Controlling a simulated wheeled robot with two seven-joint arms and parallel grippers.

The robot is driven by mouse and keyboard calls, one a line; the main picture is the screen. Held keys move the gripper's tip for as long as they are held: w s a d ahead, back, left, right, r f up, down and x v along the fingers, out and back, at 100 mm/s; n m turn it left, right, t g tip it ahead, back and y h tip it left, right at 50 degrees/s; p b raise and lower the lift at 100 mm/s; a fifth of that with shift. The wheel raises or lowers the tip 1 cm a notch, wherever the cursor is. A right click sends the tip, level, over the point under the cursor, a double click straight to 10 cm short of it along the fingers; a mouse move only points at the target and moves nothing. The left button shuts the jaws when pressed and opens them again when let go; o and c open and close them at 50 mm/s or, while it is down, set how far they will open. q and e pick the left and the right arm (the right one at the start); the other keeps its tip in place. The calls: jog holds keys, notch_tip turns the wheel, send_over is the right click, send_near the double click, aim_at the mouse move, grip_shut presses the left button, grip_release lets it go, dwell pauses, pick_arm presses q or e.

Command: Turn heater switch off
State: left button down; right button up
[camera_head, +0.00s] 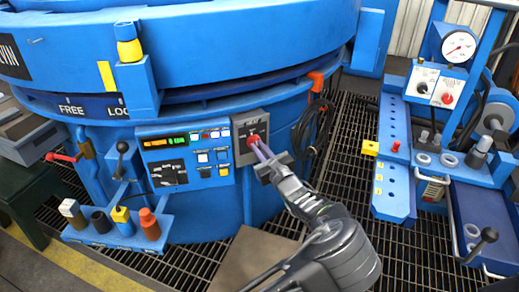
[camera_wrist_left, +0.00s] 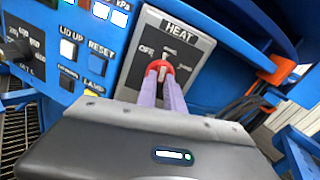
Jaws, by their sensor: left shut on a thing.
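The heater switch is a red knob (camera_head: 253,141) on a grey plate (camera_head: 241,124) at the right end of the blue control panel. In the left wrist view the plate is marked HEAT (camera_wrist_left: 178,26), with OFF at the upper left of the red knob (camera_wrist_left: 159,66) and further marks above and to the right. My left gripper (camera_head: 259,150) reaches the knob from the lower right. Its two purple fingers (camera_wrist_left: 162,88) are shut on the knob, one on each side. A pale pointer on the knob appears roughly upright; its exact setting is hard to read. My right gripper is not in view.
The panel (camera_head: 187,155) has lit displays and several buttons left of the switch. A shelf (camera_head: 115,236) with coloured pegs juts out at lower left. A black cable coil (camera_head: 312,128) hangs at right. A blue bench (camera_head: 396,165) stands beyond open grating.

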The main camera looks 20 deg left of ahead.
pick_arm(q)
jog(key=shift+f+n+b, duration=0.1)
jog(key=shift+n+b, duration=1.5)
jog(key=shift+n, duration=2.3)
jog(key=c, duration=1.5)
grip_release()
jog(key=shift+o, duration=0.2)
jog(key=p+v, duration=0.1)
jog(key=v, duration=0.6)
jog(key=shift+s+d, duration=0.25)
jog(key=shift+d, duration=0.05)
